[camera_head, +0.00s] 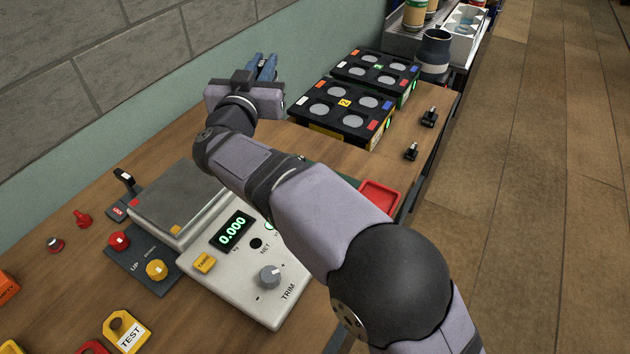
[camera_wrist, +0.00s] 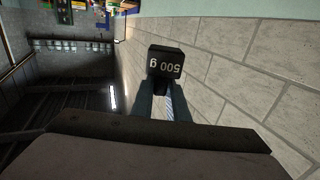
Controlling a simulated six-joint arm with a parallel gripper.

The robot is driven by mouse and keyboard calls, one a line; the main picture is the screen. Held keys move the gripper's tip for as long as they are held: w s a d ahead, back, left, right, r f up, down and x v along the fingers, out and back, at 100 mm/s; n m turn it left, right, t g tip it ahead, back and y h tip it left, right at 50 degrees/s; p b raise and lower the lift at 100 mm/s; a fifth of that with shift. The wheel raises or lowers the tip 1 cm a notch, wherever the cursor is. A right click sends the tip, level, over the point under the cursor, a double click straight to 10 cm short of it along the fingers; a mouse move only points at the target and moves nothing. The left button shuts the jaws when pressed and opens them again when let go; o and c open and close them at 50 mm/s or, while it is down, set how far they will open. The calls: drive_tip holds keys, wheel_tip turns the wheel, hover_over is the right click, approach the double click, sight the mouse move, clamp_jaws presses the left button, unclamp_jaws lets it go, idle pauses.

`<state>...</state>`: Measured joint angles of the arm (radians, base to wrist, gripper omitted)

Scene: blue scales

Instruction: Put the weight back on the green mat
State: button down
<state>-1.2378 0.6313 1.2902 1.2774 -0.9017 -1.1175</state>
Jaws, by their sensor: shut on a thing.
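My gripper (camera_head: 265,67) is raised at the far left of the bench, near the wall. It points away from the head camera. In the wrist view its fingers (camera_wrist: 164,104) are shut on a black weight marked 500 g (camera_wrist: 165,63). The weight sits at the fingertips, clear of any surface in that view. I cannot make out the weight in the head view. A dark green sliver (camera_head: 321,167) shows beside my arm and may be the green mat; my arm hides most of that area.
A scale with a grey pan (camera_head: 178,200) and a display reading 0.000 (camera_head: 233,231) stands below my arm. Two black boxes with round pads (camera_head: 345,110) (camera_head: 375,70) stand at the back. A red tray (camera_head: 380,197) and small black parts (camera_head: 429,117) lie near the right bench edge.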

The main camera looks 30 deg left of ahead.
drive_tip(key=w+d+m+h, duration=0.2)
drive_tip(key=w+d+h, duration=0.1)
drive_tip(key=w+d, duration=0.85)
drive_tip(key=w+d+m+t+h, duration=0.1)
drive_tip(key=w+d+m+h, duration=0.15)
drive_tip(key=w+d, duration=0.85)
drive_tip(key=w+d+m+h, duration=0.1)
drive_tip(key=w+d+h, duration=0.35)
drive_tip(key=d, duration=1.15)
drive_tip(key=s+a+f+n+g+y+b, duration=0.1)
drive_tip(key=s+a+f+n+g+y, duration=0.3)
drive_tip(key=a+y, duration=0.4)
drive_tip(key=s+a+f+n+g+y, duration=0.2)
drive_tip(key=s+a+f+n+y, duration=0.1)
drive_tip(key=s+a+n+y, duration=0.5)
drive_tip(key=s+a+f+n+g+y, duration=0.2)
drive_tip(key=s+f+n+g+y, duration=0.15)
drive_tip(key=s+g, duration=0.25)
drive_tip(key=s+a+f+n+g+y, duration=0.2)
drive_tip(key=s+f+n+g, duration=0.2)
drive_tip(key=s+g, duration=0.25)
drive_tip(key=shift+t, duration=0.45)
drive_tip(key=shift+s+a+f+p, duration=0.1)
drive_tip(key=shift+f+p, duration=0.3)
drive_tip(key=shift+f, duration=2.1)
drive_tip(key=shift+s+a+f+p, duration=0.1)
drive_tip(key=shift+f+p, duration=0.25)
drive_tip(key=shift+f, duration=2.1)
